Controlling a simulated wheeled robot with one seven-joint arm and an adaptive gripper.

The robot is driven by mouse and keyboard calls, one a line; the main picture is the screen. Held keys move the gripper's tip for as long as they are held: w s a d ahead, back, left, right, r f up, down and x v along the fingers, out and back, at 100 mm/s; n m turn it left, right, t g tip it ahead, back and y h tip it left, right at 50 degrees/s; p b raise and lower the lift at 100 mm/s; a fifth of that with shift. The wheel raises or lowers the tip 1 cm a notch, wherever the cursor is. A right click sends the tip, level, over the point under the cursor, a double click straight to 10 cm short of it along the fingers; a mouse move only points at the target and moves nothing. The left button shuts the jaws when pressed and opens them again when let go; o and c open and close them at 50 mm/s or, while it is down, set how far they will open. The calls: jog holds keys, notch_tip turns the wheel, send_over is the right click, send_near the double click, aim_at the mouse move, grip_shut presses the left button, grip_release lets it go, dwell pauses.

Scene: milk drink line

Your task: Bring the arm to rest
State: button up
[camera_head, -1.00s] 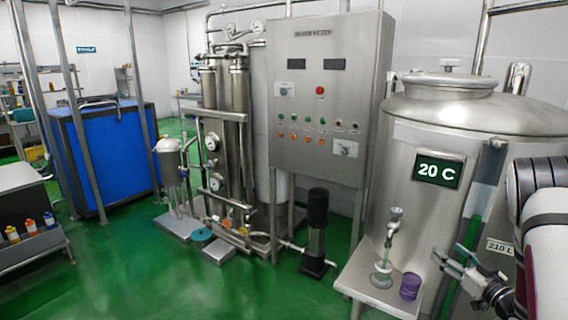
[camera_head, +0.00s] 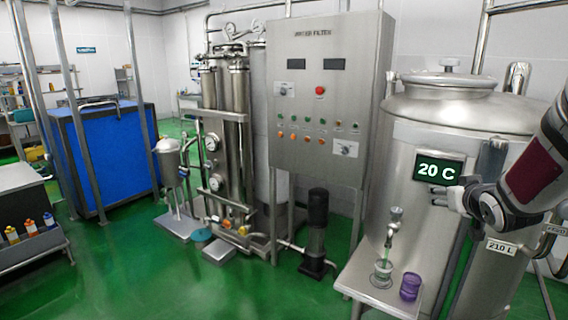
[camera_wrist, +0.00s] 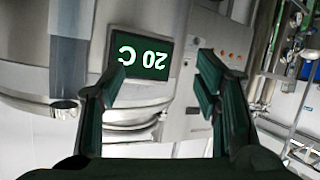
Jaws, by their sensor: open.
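My gripper (camera_head: 464,196) is raised in front of the steel tank (camera_head: 425,130) at the right of the head view, close to its "20 C" display (camera_head: 438,170). In the wrist view my gripper (camera_wrist: 155,92) is open, with its two fingers wide apart and nothing between them. The display (camera_wrist: 146,55) appears upside down there, beyond the fingers. I cannot tell the exact gap between the gripper and the tank.
A small steel stand (camera_head: 366,286) below the tank's tap (camera_head: 393,222) holds a clear glass (camera_head: 381,274) and a purple cup (camera_head: 410,286). A control cabinet (camera_head: 327,90) stands left of the tank. Green floor (camera_head: 180,285) lies open at the left.

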jog(key=s+a+r+g, duration=0.45)
jog(key=s+a, duration=0.65)
jog(key=s, duration=0.3)
jog(key=s+a+f+g+y, duration=0.1)
jog(key=s+a, duration=0.4)
jog(key=s, duration=0.5)
jog(key=s+a+g+y, duration=0.2)
jog(key=s+a, duration=0.3)
jog(key=s, duration=0.4)
jog(key=shift+s+a+f+n, duration=0.25)
jog(key=shift+s+f+n, duration=0.05)
jog(key=shift+s+f, duration=0.1)
